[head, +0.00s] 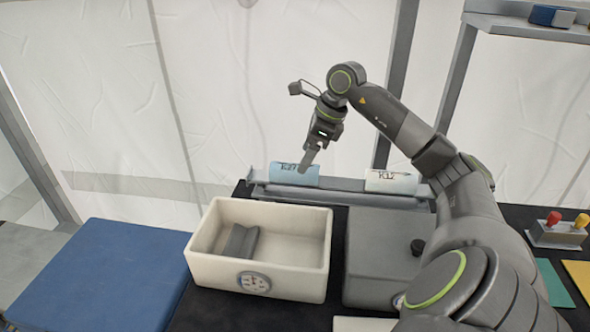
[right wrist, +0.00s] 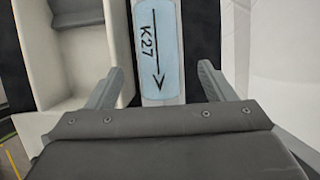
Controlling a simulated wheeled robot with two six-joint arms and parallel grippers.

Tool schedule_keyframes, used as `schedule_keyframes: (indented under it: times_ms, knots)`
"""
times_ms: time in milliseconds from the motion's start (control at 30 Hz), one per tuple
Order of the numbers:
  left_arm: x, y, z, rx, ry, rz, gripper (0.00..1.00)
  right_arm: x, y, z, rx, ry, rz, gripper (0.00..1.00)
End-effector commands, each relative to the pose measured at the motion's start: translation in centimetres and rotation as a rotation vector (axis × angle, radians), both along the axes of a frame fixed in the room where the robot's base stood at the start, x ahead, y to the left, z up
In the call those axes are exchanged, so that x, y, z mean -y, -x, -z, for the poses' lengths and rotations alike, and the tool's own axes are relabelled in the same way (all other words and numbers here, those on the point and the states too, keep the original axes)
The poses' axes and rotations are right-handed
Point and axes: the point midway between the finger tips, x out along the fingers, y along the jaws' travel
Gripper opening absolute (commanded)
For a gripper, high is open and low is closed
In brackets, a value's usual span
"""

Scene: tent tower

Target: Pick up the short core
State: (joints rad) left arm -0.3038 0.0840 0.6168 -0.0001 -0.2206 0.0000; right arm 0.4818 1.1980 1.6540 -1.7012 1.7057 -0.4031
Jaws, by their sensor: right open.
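Two cylindrical cores lie on a grey rack (head: 340,184): a light blue one marked K27 (head: 285,174) at its left part and a paler one marked K12 (head: 391,182) at its right end. They look close in length; I cannot tell surely which is the short core. My right gripper (head: 309,160) points down at the right part of the K27 core. In the right wrist view the K27 core (right wrist: 158,45) shows between the open fingers of my right gripper (right wrist: 160,78), with gaps on both sides. My left gripper is not in view.
A white bin (head: 312,280) with a gauge on its front and a grey angled piece (head: 240,243) inside stands before the rack. A grey box (head: 378,262) is right of it. A blue surface (head: 105,275) lies left. White tent walls rise close behind the rack.

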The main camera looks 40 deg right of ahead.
Motion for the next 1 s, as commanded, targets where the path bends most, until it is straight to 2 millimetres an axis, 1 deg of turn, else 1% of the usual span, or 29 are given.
schedule_keyframes:
  times_ms: [167,267,433,500,600,867,900,1000]
  knots:
    - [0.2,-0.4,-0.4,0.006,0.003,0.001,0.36,-0.3,-0.3,0.9,0.001,-0.001,0.000,0.76]
    - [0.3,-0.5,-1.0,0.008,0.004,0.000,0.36,-0.6,-0.5,1.5,-0.001,-0.004,-0.002,0.76]
    - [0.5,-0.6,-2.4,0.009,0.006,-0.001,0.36,-1.3,-1.1,3.4,-0.003,-0.005,0.000,0.76]
    - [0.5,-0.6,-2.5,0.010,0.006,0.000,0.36,-1.4,-1.5,4.4,-0.001,-0.004,-0.001,0.76]
    - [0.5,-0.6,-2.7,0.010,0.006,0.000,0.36,-1.6,-1.7,5.2,0.000,-0.003,0.000,0.76]
    - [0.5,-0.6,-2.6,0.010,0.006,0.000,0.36,-1.6,-1.8,5.6,0.001,-0.001,0.000,0.76]
    - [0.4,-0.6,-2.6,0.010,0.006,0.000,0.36,-1.6,-1.8,5.6,0.001,-0.001,0.000,0.75]
    - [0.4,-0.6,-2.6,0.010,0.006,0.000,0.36,-1.6,-1.8,5.5,0.001,-0.001,0.000,0.62]
